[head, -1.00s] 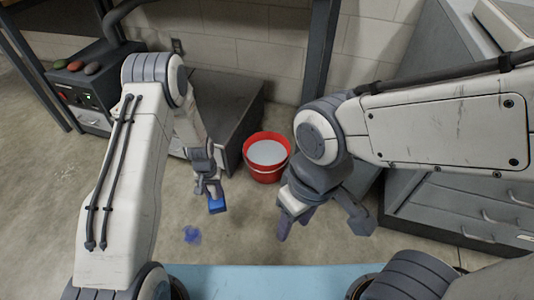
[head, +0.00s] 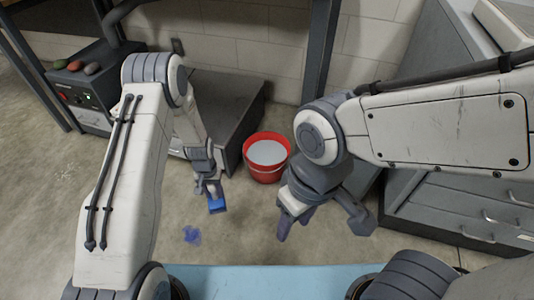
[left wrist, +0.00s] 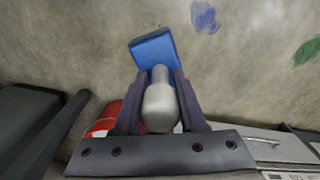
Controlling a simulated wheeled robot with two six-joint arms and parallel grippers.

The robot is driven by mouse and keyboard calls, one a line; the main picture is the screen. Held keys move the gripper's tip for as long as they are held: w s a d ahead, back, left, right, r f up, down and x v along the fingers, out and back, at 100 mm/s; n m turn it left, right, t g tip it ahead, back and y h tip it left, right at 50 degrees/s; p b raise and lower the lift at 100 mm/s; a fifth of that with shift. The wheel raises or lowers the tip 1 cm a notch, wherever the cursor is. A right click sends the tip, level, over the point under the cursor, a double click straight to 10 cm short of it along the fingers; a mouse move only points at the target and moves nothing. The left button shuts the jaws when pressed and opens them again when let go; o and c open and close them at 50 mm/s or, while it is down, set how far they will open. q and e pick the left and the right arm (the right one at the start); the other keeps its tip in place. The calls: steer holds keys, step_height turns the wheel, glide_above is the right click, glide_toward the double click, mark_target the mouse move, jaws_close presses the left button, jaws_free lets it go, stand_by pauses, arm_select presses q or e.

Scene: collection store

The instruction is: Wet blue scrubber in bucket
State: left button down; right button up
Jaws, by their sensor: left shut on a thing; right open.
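The blue scrubber (head: 216,205) hangs below my left gripper (head: 209,190), to the left of the bucket and apart from it. In the left wrist view the left gripper (left wrist: 152,100) is shut on the scrubber's pale rounded handle, and the blue block of the scrubber (left wrist: 153,47) sticks out past the fingertips. The red bucket (head: 266,173) stands upright on the floor with pale liquid (head: 266,152) in it. Part of the bucket (left wrist: 103,123) shows behind the left finger in the wrist view. My right gripper (head: 318,224) is open and empty, to the right of the bucket.
A blue stain (head: 192,235) lies on the floor, and a green one (left wrist: 307,51) shows in the wrist view. A low grey platform (head: 222,112) is behind and left of the bucket. A grey drawer cabinet (head: 460,205) stands at the right. A light-blue surface (head: 270,279) lies in front.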

mark_target(211, 185)
arm_select(q)
step_height(211, 185, up, 4)
steer(key=p, duration=0.4)
steer(key=shift+r, duration=0.1)
